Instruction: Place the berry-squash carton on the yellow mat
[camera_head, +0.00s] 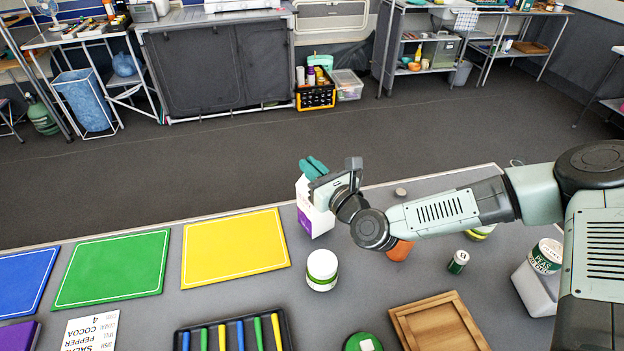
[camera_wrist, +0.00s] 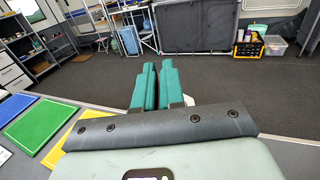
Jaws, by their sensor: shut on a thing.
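The berry-squash carton (camera_head: 314,215), white with a purple lower part, is upright at the far side of the grey counter, to the right of the yellow mat (camera_head: 235,247). My gripper (camera_head: 313,168), with teal fingers, is shut on the carton's top. I cannot tell if the carton's base touches the counter. In the wrist view the teal fingers (camera_wrist: 151,88) hide most of the carton; a bit of white (camera_wrist: 188,100) shows beside them. The yellow mat is flat and empty, and its corner (camera_wrist: 72,150) shows at the lower left of the wrist view.
A white jar with a green label (camera_head: 322,270) stands near the mat's right corner. Green (camera_head: 114,268) and blue (camera_head: 24,280) mats lie to the left. An orange item (camera_head: 400,250) is under my arm.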

